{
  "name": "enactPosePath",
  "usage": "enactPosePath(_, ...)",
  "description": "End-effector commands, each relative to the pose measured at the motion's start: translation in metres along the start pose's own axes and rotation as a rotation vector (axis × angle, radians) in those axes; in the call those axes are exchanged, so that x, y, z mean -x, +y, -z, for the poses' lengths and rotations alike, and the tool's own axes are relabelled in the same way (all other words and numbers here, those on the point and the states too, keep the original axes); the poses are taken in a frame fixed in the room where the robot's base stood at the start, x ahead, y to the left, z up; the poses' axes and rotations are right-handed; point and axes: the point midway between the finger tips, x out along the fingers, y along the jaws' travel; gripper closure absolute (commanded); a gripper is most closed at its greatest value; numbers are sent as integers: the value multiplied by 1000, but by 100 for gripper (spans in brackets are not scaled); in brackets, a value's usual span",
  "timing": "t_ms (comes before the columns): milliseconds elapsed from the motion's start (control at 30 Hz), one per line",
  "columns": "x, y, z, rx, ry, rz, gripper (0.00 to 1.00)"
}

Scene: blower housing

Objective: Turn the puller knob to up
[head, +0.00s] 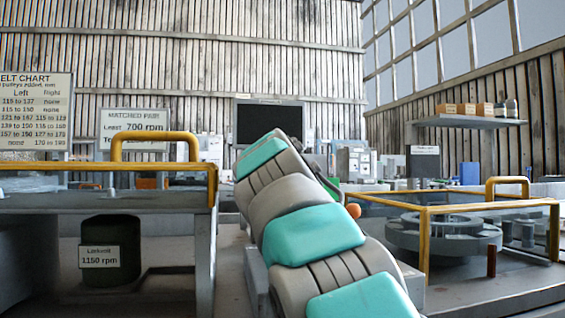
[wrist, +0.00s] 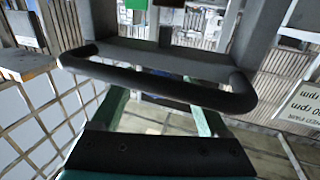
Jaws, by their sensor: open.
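No part in view can be surely identified as the puller knob. A small orange rounded piece (head: 353,210) shows just right of my arm in the head view; what it belongs to is hidden behind the arm. In the head view my gripper is hidden behind my own teal and grey arm. I see nothing held between the fingers.
A yellow-railed bench (head: 150,203) with a dark drum labelled 1150 rpm (head: 112,258) stands at left. A yellow-framed guard (head: 425,245) surrounds grey round machinery (head: 440,232) at right. A dark screen (head: 268,123) and a wall shelf (head: 465,121) are behind.

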Motion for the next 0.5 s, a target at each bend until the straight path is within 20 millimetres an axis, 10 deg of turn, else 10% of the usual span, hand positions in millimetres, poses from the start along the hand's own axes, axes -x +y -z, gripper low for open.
enactPosePath(500,0,0,0,0,0,0,66)
